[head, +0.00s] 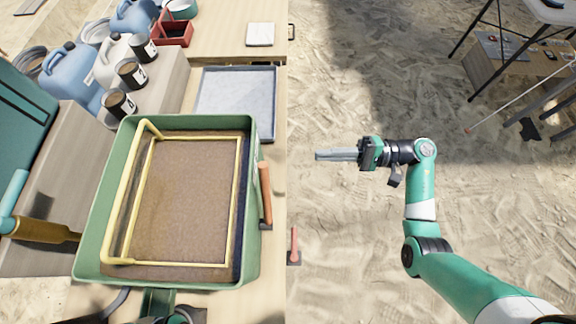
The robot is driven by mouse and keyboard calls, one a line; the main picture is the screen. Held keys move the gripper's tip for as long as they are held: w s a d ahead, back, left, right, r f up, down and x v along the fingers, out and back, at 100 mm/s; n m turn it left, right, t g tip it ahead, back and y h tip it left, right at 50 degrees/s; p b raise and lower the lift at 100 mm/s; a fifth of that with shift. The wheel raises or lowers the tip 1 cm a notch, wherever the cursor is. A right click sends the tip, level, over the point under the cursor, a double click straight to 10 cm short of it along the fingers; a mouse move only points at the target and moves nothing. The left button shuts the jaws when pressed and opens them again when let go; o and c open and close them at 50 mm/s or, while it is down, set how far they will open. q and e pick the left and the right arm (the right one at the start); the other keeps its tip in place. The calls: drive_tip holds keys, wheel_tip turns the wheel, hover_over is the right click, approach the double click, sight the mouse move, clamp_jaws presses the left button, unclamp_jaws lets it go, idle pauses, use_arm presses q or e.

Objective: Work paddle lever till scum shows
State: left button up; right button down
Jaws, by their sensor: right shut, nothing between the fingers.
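A green tank (88,228) stands on the wooden bench and holds flat, brown, murky content (190,205). A yellow rectangular frame (236,190), seemingly the paddle, sits inside it. An orange-brown handle (265,193) stands on the tank's right outer side; I cannot tell whether it is the paddle lever. No distinct scum layer can be made out. My right gripper (320,155) is shut and empty, pointing left over the sand, to the right of the tank and apart from it.
Several dark labelled cups (131,73) and blue jugs (70,75) stand behind the tank at left. A grey tray (236,95) lies behind it. A red-handled tool (294,245) is at the bench's right edge. Open sand lies to the right; a table (515,45) stands far right.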

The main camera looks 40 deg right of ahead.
sight(266, 199)
drive_tip(key=w+a, duration=0.1)
drive_tip(key=a, duration=0.2)
drive_tip(key=w+a, duration=0.1)
drive_tip(key=a, duration=0.3)
drive_tip(key=w+a+r, duration=0.1)
drive_tip(key=a, duration=0.3)
drive_tip(key=shift+a+p, duration=0.15)
drive_tip(key=shift+p, duration=0.15)
drive_tip(key=shift+s+a+r, duration=0.15)
drive_tip(key=shift+r, duration=0.05)
use_arm(q)
drive_tip(key=shift+s+a+y, duration=0.15)
drive_tip(key=shift+y, duration=0.15)
drive_tip(key=shift+f, duration=0.2)
use_arm(e)
drive_tip(key=shift+a, duration=0.1)
